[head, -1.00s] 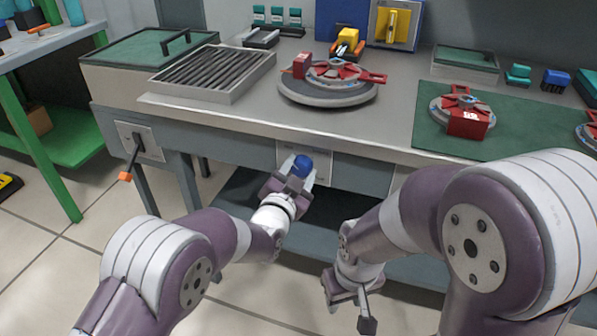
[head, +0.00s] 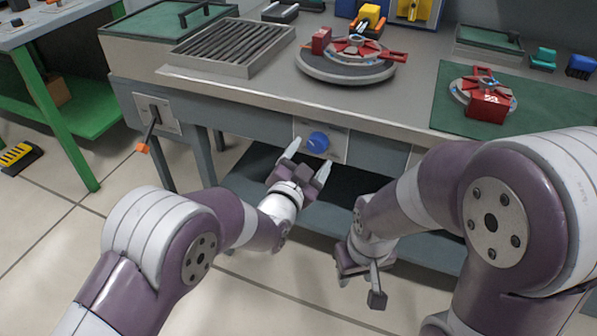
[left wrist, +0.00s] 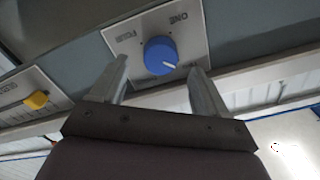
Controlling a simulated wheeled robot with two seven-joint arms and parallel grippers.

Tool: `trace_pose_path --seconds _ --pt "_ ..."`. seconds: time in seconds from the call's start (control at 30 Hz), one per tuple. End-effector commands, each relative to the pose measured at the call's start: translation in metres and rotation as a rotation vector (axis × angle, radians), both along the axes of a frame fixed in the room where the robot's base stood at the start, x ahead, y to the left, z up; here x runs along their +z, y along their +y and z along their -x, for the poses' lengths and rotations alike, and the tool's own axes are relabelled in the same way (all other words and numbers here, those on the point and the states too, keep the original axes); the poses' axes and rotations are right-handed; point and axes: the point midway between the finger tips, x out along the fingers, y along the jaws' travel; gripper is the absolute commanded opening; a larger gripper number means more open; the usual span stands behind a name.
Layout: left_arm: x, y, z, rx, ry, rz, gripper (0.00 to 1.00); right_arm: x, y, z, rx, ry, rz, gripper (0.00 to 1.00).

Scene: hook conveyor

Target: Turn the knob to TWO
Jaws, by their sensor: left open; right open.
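The blue knob (head: 318,142) sits on a pale plate (head: 338,153) on the bench's front. In the left wrist view the knob (left wrist: 160,56) shows a white mark pointing to the lower right, toward one finger. ONE shows at the plate's upper right and what looks like FOUR at its upper left, both turned over; other labels are hidden or unreadable. My left gripper (head: 308,160) is open, its fingers either side of the knob's line and apart from it, slightly back. My right gripper (head: 361,285) is open and empty, low in front of the bench.
A lever with an orange tip (head: 143,147) stands out from the bench front at the left. A turntable (head: 345,66) and a slatted tray (head: 232,48) are on top. A yellow control (left wrist: 36,100) on another panel shows in the wrist view. Floor is open at left.

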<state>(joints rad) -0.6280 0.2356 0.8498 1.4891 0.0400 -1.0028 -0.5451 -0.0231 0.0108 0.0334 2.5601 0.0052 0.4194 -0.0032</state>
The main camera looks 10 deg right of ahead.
Motion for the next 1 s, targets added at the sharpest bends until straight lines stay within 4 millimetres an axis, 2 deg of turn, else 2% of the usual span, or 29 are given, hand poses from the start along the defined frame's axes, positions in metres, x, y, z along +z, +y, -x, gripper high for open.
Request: trace_pose_path --seconds 0.2,0.4,0.93,1.0 --pt "0.003 0.032 0.048 0.0 0.001 -0.001 0.75 0.014 0.0 0.0 0.0 0.0 0.0 0.43" --pt "0.001 0.049 0.073 0.0 0.001 0.0 0.75 0.018 0.0 0.0 0.0 0.0 0.0 0.43" --pt "0.0 0.051 0.076 0.0 0.004 0.004 0.75 0.017 0.0 0.0 0.0 0.0 0.0 0.43" --pt "-0.012 0.051 0.076 0.0 0.069 0.002 0.75 0.017 0.0 0.0 0.0 0.0 0.0 0.43"
